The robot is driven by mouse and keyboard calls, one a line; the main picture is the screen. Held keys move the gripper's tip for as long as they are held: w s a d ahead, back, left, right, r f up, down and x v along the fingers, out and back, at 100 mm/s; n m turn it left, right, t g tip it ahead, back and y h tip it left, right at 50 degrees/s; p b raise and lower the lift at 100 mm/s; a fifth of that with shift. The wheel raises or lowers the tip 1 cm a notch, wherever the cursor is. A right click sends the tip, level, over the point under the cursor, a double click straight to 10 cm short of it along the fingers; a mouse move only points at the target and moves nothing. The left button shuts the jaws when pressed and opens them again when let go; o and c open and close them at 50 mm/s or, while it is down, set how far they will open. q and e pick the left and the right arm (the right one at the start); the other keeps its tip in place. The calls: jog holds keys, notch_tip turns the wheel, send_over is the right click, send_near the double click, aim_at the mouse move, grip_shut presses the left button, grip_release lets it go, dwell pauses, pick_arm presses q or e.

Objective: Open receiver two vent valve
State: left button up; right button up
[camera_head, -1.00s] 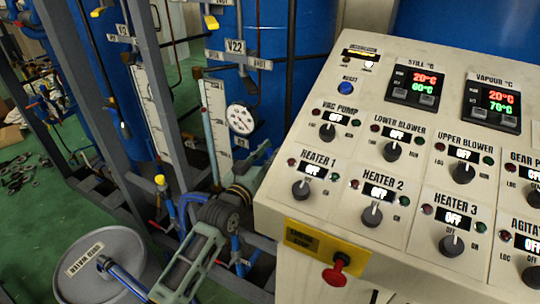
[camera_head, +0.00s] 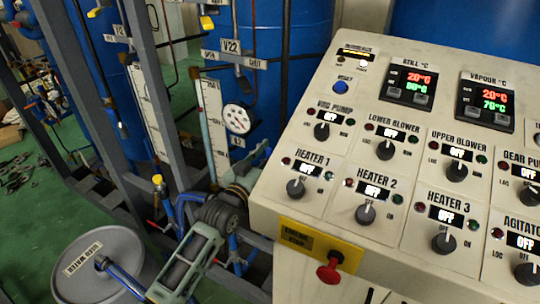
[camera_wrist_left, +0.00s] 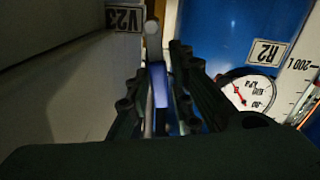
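In the left wrist view an upside-down tag V23 (camera_wrist_left: 124,18) sits beside a slim valve handle (camera_wrist_left: 160,85), with a pale rounded end and a blue-violet part. My left gripper (camera_wrist_left: 156,75) has its two dark fingers on either side of this handle, with a narrow gap still showing; I cannot tell whether they touch it. In the head view my left gripper (camera_head: 260,154) is low beside the control panel, partly hidden by its edge. An R2 tag (camera_wrist_left: 267,52) is on the blue receiver (camera_wrist_left: 235,35) behind. My right gripper is out of view.
The control panel (camera_head: 345,205) stands close on the right, with a red emergency stop (camera_head: 329,271). Grey frame posts (camera_head: 165,90) stand left of my arm. A round pressure gauge (camera_head: 237,119) and V22 tag (camera_head: 230,46) are behind. A lidded drum (camera_head: 98,270) stands lower left.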

pick_arm(q)
jog(key=shift+o, duration=1)
jog(key=shift+r, duration=0.1)
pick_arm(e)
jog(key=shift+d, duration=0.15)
pick_arm(q)
jog(key=v, duration=1.2)
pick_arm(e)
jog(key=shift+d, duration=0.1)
